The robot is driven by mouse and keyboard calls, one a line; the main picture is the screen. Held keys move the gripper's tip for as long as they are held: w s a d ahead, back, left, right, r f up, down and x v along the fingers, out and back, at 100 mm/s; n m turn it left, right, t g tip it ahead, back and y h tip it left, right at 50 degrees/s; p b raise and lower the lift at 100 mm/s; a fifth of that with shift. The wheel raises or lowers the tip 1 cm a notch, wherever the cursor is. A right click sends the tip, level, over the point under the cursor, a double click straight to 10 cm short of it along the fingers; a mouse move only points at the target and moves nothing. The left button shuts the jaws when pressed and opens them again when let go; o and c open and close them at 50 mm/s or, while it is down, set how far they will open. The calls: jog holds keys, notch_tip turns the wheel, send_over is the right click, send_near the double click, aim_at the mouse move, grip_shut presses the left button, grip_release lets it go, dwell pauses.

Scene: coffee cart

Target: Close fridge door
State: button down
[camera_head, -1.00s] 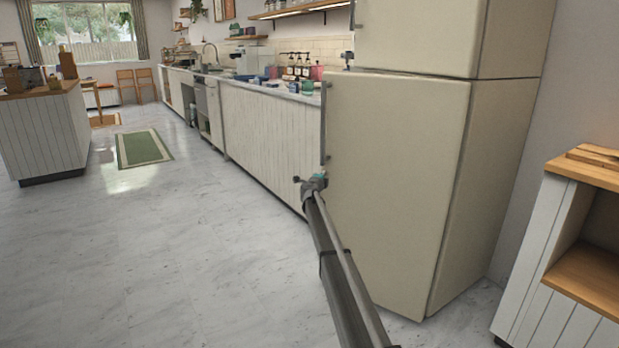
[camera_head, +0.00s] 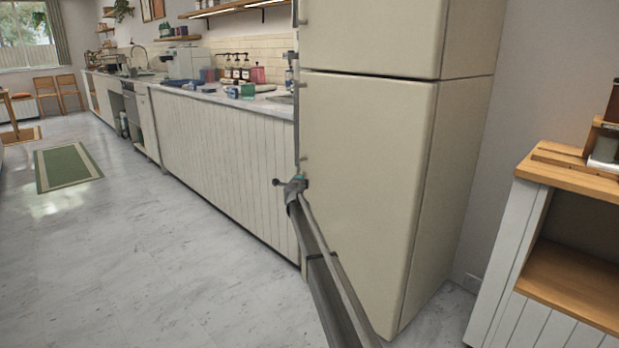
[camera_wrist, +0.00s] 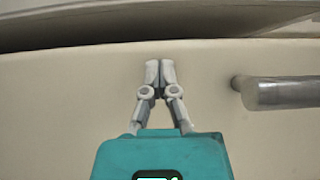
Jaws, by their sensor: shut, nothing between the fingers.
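The cream fridge stands right of centre in the head view. Its lower door (camera_head: 365,200) looks flush, or nearly so, with the upper door (camera_head: 375,35). A metal handle (camera_head: 297,115) runs along the lower door's left edge, and a grey bar of it also shows in the wrist view (camera_wrist: 280,92). My gripper (camera_wrist: 160,72) is shut and empty, its fingertips against or just off the cream surface, beside the handle bar. In the head view my arm reaches to the door's left edge; the fingers are hidden there.
A white panelled counter (camera_head: 215,155) with bottles runs away to the left of the fridge. A wooden-topped shelf unit (camera_head: 575,178) stands at the right. The pale floor (camera_head: 130,260) at the left is clear, with a green rug (camera_head: 68,167) farther back.

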jog(key=shift+w+d, duration=0.55)
jog(key=shift+w, duration=0.3)
jog(key=shift+a, duration=0.15)
jog(key=s+a, duration=1.1)
jog(key=shift+a, duration=0.1)
